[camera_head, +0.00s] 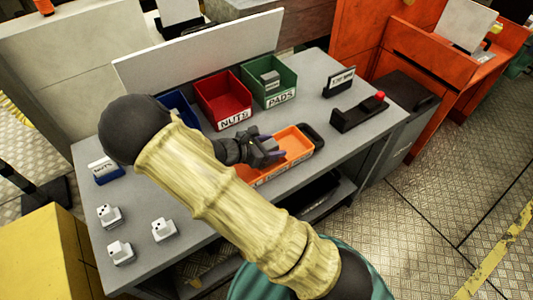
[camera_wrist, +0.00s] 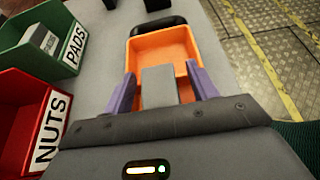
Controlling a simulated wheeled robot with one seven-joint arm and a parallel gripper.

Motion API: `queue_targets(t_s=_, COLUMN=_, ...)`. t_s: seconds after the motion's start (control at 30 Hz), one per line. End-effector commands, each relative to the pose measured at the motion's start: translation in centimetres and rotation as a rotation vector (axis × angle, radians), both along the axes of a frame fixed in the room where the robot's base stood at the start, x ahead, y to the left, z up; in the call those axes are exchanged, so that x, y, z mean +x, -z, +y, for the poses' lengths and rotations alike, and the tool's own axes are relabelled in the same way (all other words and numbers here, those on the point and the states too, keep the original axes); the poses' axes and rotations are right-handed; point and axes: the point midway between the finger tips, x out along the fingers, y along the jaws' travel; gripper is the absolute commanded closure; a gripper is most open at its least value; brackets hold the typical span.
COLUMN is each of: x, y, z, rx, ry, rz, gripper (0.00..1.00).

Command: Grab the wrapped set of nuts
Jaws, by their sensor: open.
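My gripper (camera_head: 268,146) is over the orange tray (camera_head: 299,130) on the grey table. In the wrist view its two purple fingers (camera_wrist: 161,76) are apart. A plain grey block (camera_wrist: 159,90) lies between them, over the near part of the tray; I cannot tell whether it rests on the tray floor. Several small white packs with dark dots, perhaps the wrapped nuts, stand at the table's front left: one at the back (camera_head: 109,215), one to its right (camera_head: 163,229), one in front (camera_head: 120,253). The red NUTS bin (camera_head: 208,87) is behind the gripper; its contents are unclear.
The green PADS bin (camera_head: 285,70) holds a grey block. A blue bin (camera_head: 178,98) is partly hidden by my arm. A blue box with a white label (camera_head: 105,170) stands at left. A black stand with a red knob (camera_head: 360,112) is at right.

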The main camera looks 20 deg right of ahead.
Motion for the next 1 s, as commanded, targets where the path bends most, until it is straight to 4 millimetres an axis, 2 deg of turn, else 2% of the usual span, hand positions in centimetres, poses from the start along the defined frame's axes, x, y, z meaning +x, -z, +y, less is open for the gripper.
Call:
queue_targets(t_s=0.2, x=0.0, y=0.0, z=0.0, rx=0.000, ry=0.000, rz=0.000, gripper=0.44)
queue_targets(t_s=0.4, x=0.0, y=0.0, z=0.0, rx=0.000, ry=0.000, rz=0.000, gripper=0.83)
queue_targets(t_s=0.47, x=0.0, y=0.0, z=0.0, rx=0.000, ry=0.000, rz=0.000, gripper=0.93)
queue_targets(t_s=0.77, x=0.0, y=-0.3, z=0.0, rx=0.000, ry=0.000, rz=-0.001, gripper=0.93)
queue_targets(t_s=1.0, x=0.1, y=-2.9, z=0.1, rx=0.004, ry=0.000, rz=-0.004, gripper=0.93)
